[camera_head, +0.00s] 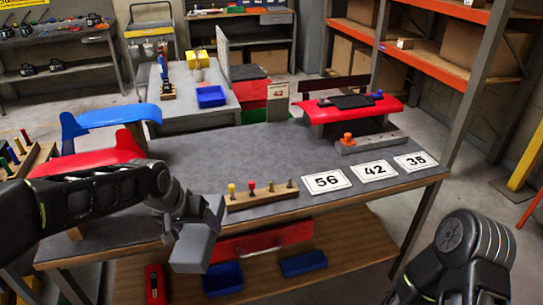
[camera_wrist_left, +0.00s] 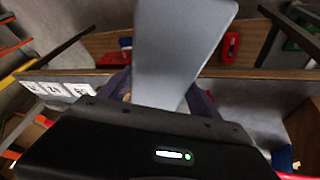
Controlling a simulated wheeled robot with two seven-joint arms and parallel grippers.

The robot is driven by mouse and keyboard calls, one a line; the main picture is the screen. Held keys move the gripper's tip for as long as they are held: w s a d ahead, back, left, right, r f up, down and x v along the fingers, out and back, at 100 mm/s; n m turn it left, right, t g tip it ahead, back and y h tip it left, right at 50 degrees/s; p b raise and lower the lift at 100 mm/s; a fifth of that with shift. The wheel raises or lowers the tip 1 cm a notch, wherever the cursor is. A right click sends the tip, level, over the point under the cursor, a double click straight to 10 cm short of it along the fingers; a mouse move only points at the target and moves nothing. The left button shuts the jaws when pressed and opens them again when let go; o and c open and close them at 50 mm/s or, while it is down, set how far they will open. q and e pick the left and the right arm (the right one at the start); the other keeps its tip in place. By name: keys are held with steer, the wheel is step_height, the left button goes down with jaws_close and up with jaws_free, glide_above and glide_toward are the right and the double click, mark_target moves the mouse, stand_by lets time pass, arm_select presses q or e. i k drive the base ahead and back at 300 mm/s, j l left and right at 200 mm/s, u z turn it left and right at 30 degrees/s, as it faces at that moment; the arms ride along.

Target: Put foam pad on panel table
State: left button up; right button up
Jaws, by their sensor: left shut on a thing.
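A flat grey piece, which looks like the foam pad (camera_head: 193,249), hangs below my left gripper (camera_head: 200,212) in front of the near edge of a grey-topped table. The left gripper is shut on it. In the left wrist view the grey pad (camera_wrist_left: 182,48) sticks out from the gripper, and the fingertips are mostly hidden behind the dark gripper body. The grey-topped table (camera_head: 262,150), which I take as the panel table, has a wooden edge. Of my right arm only dark links show at the lower right; its gripper is out of the picture.
On the table are a wooden peg block (camera_head: 262,198), number cards (camera_head: 326,181), a metal bar with an orange knob (camera_head: 370,142) and a red panel piece (camera_head: 352,110). Blue bins (camera_head: 223,279) stand on the lower shelf. The table's middle is bare.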

mark_target(239, 169)
steer(key=i+l, duration=0.35)
steer(key=i, duration=0.2)
steer(key=i+l, duration=0.35)
steer(key=i, duration=0.15)
steer(key=i+l, duration=0.35)
steer(key=i, duration=0.2)
